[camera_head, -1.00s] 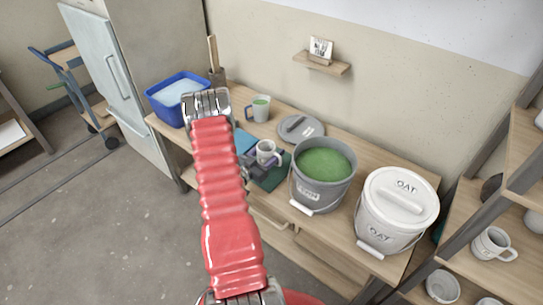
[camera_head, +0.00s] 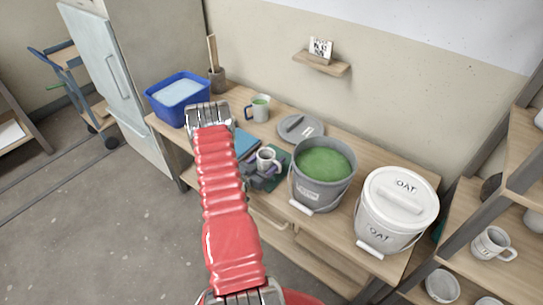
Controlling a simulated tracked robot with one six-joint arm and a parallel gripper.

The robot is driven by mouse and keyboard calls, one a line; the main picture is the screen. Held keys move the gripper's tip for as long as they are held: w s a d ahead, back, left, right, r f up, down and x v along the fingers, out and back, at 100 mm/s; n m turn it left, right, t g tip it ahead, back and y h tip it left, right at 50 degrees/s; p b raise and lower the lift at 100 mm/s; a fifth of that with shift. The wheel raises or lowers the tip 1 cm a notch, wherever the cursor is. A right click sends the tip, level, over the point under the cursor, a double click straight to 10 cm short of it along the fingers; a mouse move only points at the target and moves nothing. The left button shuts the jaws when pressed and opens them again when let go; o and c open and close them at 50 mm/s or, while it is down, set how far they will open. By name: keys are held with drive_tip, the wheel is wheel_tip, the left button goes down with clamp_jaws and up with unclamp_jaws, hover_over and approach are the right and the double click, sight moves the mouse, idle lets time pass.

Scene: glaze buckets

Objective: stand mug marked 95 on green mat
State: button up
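A pale mug (camera_head: 266,158) with a lilac lower part is at my gripper (camera_head: 264,172), over or on the dark green mat (camera_head: 283,166). I cannot read its mark at this size. The gripper's dark fingers are at the mug's near side and seem shut on it, as both have moved together. My red arm crosses the view left of them and the gripper hides part of the mat. I cannot tell whether the mug's base touches the mat.
A grey bucket of green glaze (camera_head: 323,170) stands right beside the mat. A white lidded bucket (camera_head: 396,208) is further right. Behind are a loose grey lid (camera_head: 301,128) and another mug (camera_head: 259,109). A blue flat item (camera_head: 246,143) lies left; a blue tub (camera_head: 177,97) is beyond.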

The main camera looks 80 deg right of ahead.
sight(260, 166)
drive_tip(key=shift+o, duration=1.1)
drive_tip(key=shift+r, duration=0.1)
drive_tip(key=v, duration=1.2)
drive_tip(key=shift+w, duration=0.1)
